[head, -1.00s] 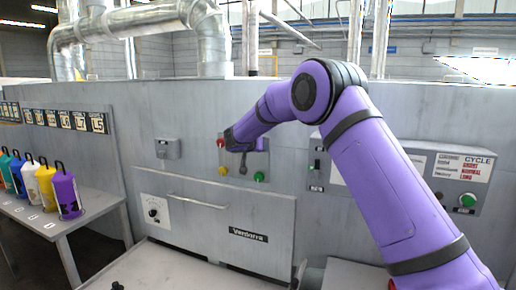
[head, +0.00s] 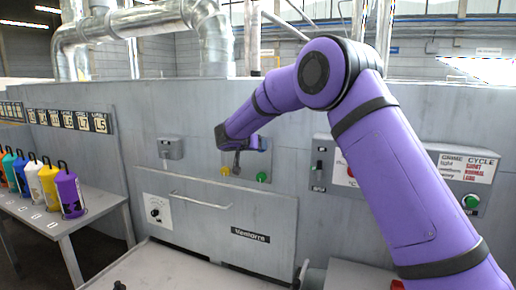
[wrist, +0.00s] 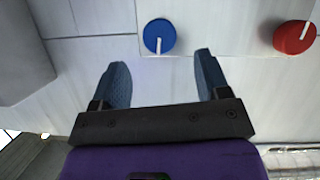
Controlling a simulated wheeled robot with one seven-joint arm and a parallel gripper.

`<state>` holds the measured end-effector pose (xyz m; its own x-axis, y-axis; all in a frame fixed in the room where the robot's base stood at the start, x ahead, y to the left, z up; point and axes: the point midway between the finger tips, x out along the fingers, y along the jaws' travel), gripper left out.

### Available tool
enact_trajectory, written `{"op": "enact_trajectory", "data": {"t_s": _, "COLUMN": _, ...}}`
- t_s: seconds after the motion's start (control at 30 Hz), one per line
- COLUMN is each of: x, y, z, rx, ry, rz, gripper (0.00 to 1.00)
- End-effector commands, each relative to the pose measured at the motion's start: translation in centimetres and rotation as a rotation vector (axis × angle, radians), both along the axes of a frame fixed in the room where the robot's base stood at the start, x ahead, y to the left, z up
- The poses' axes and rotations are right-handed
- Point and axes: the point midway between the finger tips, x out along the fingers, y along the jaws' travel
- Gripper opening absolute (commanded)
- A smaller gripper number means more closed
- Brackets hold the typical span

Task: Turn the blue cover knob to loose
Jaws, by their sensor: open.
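The blue cover knob (wrist: 159,36) shows in the wrist view on a pale panel, round, with a white pointer mark pointing down in the picture. My gripper (wrist: 160,59) is open and empty, its two dark blue fingers spread below the knob, one toward each side. The knob lies beyond the gap between the fingertips, and I see no contact. In the head view, my purple arm reaches to a small control panel (head: 268,160) on the grey machine. I cannot make out the blue knob there; my wrist covers part of that panel.
A red knob (wrist: 294,36) with a white mark sits right of the blue one in the wrist view. The small panel has yellow (head: 225,170) and green (head: 263,177) buttons. A side table (head: 95,217) with several coloured bottles stands at the left. A cycle panel (head: 463,180) is at the right.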

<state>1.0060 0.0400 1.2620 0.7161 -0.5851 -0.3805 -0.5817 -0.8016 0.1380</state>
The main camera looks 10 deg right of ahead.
Motion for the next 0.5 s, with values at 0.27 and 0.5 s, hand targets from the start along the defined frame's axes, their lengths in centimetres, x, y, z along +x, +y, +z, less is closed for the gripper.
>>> {"op": "enact_trajectory", "data": {"t_s": 0.27, "x": -2.7, "y": 2.2, "z": 1.4, "rx": 0.0, "ry": 0.0, "rz": 0.001, "gripper": 0.69}}
{"op": "enact_trajectory", "data": {"t_s": 0.5, "x": -3.2, "y": 2.6, "z": 1.6, "rx": 0.0, "ry": 0.0, "rz": 0.001, "gripper": 0.69}}
